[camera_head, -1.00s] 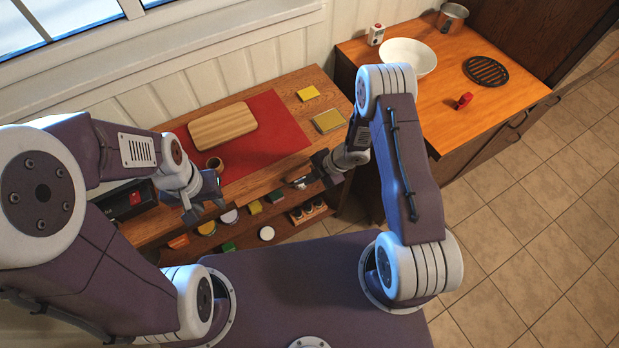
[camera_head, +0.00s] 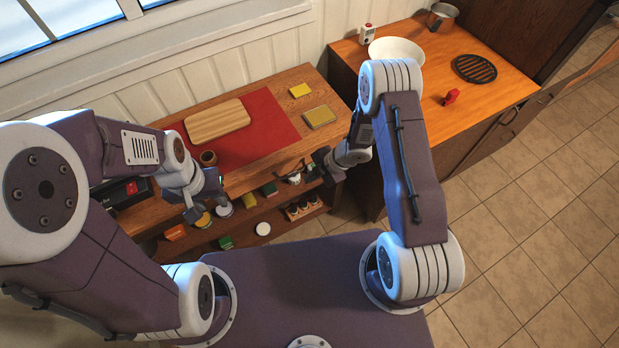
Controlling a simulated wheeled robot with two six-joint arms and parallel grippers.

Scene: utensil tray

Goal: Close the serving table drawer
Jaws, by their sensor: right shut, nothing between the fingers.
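The wooden serving table (camera_head: 247,181) stands against the wall, with a red mat on its top and open shelf space below its front edge. I cannot clearly make out the drawer's outline or how far out it is. My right gripper (camera_head: 306,178) is shut and empty at the table's front right, by a small pale object (camera_head: 294,178) at the front edge; whether they touch is unclear. My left gripper (camera_head: 207,209) is open and empty in front of the table's left part, its fingers apart. It hides part of the front edge and shelf.
Several small items, including a white round one (camera_head: 263,228), are on the shelf below. A counter (camera_head: 420,95) with a white bowl (camera_head: 397,49) stands at right. Tiled floor (camera_head: 540,210) is clear.

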